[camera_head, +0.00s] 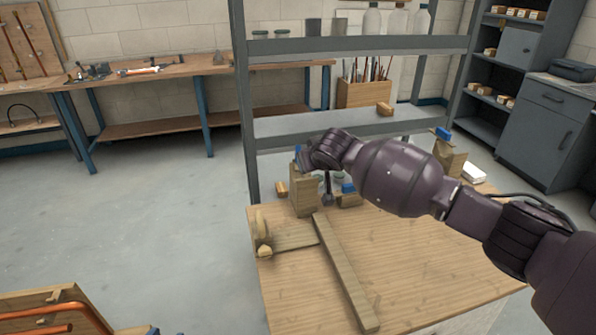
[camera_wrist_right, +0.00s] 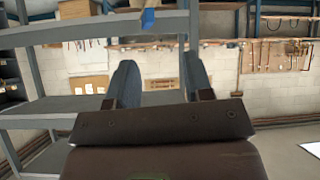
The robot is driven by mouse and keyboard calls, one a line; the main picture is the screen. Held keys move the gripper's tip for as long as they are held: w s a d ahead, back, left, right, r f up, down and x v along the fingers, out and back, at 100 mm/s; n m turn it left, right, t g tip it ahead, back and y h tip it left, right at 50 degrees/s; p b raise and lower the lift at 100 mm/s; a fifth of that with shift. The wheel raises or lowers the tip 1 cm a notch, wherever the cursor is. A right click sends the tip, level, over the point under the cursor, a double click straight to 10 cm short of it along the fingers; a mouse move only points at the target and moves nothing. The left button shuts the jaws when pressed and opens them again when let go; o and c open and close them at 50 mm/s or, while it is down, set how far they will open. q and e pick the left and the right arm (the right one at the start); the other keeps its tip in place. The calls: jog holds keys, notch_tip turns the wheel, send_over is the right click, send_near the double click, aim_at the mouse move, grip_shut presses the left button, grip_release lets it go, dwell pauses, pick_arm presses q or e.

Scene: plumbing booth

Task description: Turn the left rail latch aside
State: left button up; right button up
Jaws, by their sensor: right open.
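A wooden post (camera_head: 304,192) stands at the back left of the wooden workbench, and a small blue latch (camera_head: 298,150) shows at its top. My right arm reaches across from the right, and my right gripper (camera_head: 308,160) is at the top of this post, close to the blue latch. In the right wrist view my right gripper (camera_wrist_right: 161,84) is open, with nothing between its two fingers. A blue piece (camera_wrist_right: 148,19), which looks like the latch, shows ahead, just beyond the fingertips. I cannot tell whether the fingers touch it. My left gripper is not in view.
A second wooden post (camera_head: 449,160) with a blue latch (camera_head: 443,133) stands at the back right. A long wooden bar (camera_head: 344,270) lies on the bench (camera_head: 420,255). A grey shelf rack (camera_head: 365,125) stands close behind. The bench's front right is clear.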

jog(key=s+a+r+n+t+y, duration=0.2)
jog(key=s+a+r+n+y, duration=0.1)
jog(key=s+a+n+y, duration=0.1)
jog(key=shift+s+n+y+b, duration=0.3)
jog(key=shift+s+n+y, duration=0.3)
jog(key=shift+s, duration=0.55)
